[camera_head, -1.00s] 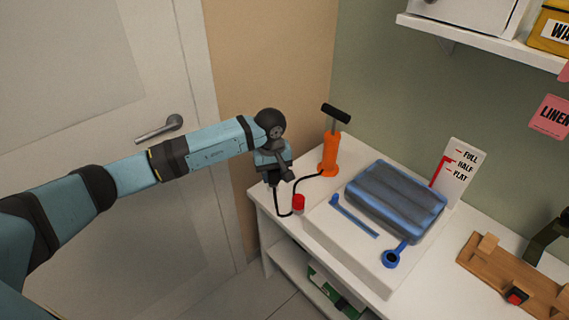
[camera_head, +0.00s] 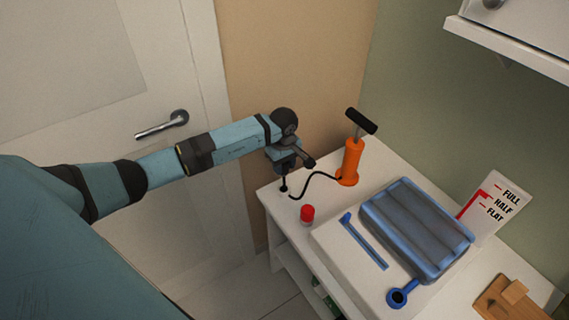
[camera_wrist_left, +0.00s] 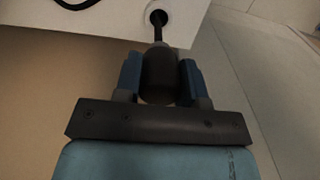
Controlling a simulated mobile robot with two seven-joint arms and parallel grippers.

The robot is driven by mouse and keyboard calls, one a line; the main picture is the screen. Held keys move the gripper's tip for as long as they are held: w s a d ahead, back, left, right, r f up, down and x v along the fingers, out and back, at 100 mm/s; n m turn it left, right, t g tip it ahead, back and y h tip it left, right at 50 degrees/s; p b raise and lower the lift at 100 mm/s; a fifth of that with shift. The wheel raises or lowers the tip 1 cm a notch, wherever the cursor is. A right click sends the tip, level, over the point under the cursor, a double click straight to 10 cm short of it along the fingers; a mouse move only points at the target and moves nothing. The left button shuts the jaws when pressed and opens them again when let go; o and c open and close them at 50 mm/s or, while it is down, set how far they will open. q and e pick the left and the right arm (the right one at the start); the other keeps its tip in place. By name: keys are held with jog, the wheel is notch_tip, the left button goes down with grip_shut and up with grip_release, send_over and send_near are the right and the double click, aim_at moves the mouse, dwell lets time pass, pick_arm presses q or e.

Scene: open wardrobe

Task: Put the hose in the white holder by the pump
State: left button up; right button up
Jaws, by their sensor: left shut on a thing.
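The orange pump (camera_head: 352,160) with a black handle stands upright at the back of the white table. Its black hose (camera_head: 316,176) curves left towards my left gripper (camera_head: 284,174). In the left wrist view, my left gripper's blue fingers are shut on the thick dark hose end (camera_wrist_left: 158,75). A thin dark tip points away from the fingers to the round white holder (camera_wrist_left: 175,18). The holder also shows under the gripper in the head view (camera_head: 284,193), at the table's left back corner. The tip meets the holder's opening; its depth inside is unclear. My right gripper is out of view.
A red cap (camera_head: 307,213) stands close in front of the holder. A blue ribbed cushion (camera_head: 417,232) lies on a white raised board (camera_head: 340,250), with a blue strip (camera_head: 362,240) and blue ring-ended piece (camera_head: 402,293).

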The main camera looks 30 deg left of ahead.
pick_arm(q)
jog(key=shift+f+b, duration=0.15)
jog(key=shift+b, duration=0.2)
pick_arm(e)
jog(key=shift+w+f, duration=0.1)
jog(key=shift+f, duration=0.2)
pick_arm(q)
notch_tip(320, 180, down, 5)
jog(key=b, duration=0.4)
jog(key=shift+w, duration=0.1)
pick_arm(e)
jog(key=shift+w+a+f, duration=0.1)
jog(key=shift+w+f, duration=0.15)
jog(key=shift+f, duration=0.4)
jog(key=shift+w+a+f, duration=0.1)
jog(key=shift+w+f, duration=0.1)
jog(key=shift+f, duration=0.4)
pick_arm(q)
jog(key=shift+f, duration=0.25)
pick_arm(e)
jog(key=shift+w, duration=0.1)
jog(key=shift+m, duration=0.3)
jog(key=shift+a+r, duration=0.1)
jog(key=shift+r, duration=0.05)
pick_arm(q)
jog(key=shift+b, duration=0.35)
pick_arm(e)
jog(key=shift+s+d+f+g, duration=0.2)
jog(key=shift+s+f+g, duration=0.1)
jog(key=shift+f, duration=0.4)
